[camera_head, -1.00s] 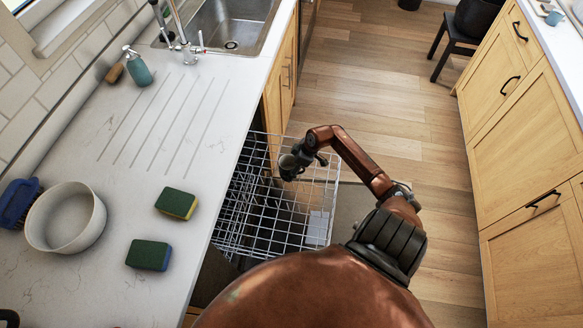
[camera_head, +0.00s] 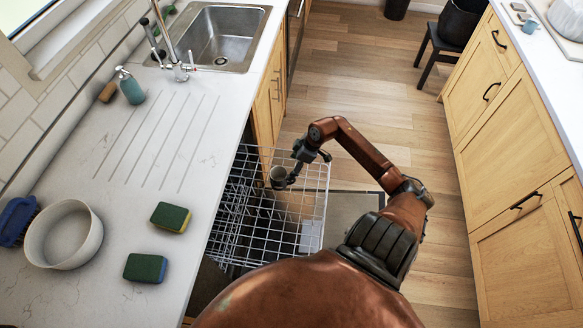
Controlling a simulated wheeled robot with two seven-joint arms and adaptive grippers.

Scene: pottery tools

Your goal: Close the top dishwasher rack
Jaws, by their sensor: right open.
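The top dishwasher rack (camera_head: 262,243) is a white wire basket pulled out from under the counter on the left. Its right part stands over the floor. My right gripper (camera_head: 282,176) is over the far part of the rack, with a small grey cup-like item (camera_head: 278,175) at its fingers. I cannot tell whether that item sits in the rack or touches the gripper. The gripper is open. My left gripper is not in view.
The pale counter (camera_head: 150,215) runs along the left, with two sponges (camera_head: 171,217), a white bowl (camera_head: 64,235), a blue brush (camera_head: 16,221), a soap bottle (camera_head: 130,86) and a sink (camera_head: 225,38). Wooden cabinets (camera_head: 515,150) stand on the right. Wood floor (camera_head: 360,80) lies open between.

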